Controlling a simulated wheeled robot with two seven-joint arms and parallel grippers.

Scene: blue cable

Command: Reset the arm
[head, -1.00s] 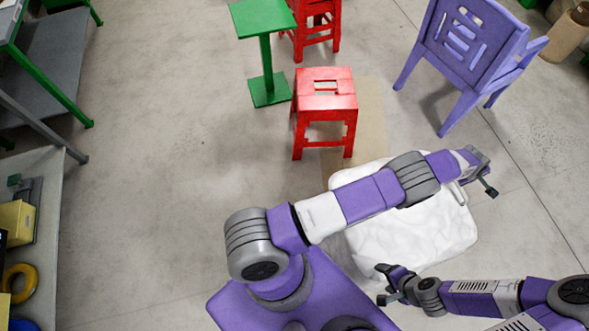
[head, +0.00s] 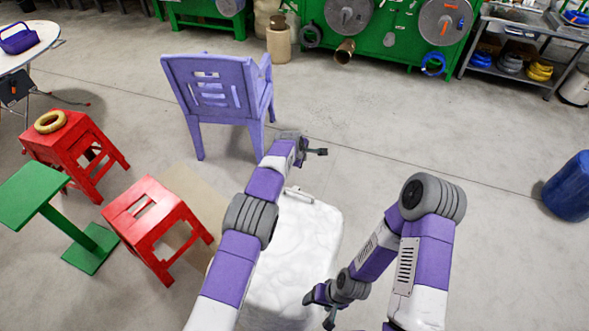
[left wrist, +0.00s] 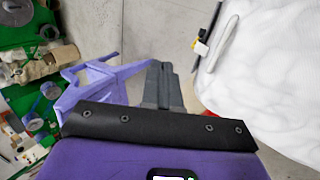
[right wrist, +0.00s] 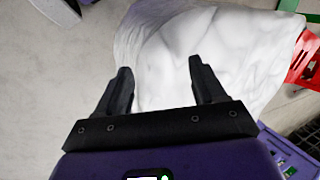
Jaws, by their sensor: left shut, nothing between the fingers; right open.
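My left arm reaches across the head view past the white marbled block (head: 315,235). My left gripper (head: 322,152) is beyond its far edge, near the purple chair. In the left wrist view its fingers (left wrist: 165,75) are together with nothing between them. My right gripper (head: 322,309) is low over the near right part of the white block in the head view. In the right wrist view its two fingers (right wrist: 160,80) are apart and empty, with the white block (right wrist: 205,45) behind them.
A purple chair (head: 215,92) stands beyond the block. Red stools (head: 145,208) and a green stand (head: 35,192) are at left. A blue coil (head: 433,64) hangs on the green cabinet (head: 385,60) at the back. A blue barrel (head: 570,188) is at right. Open floor lies between.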

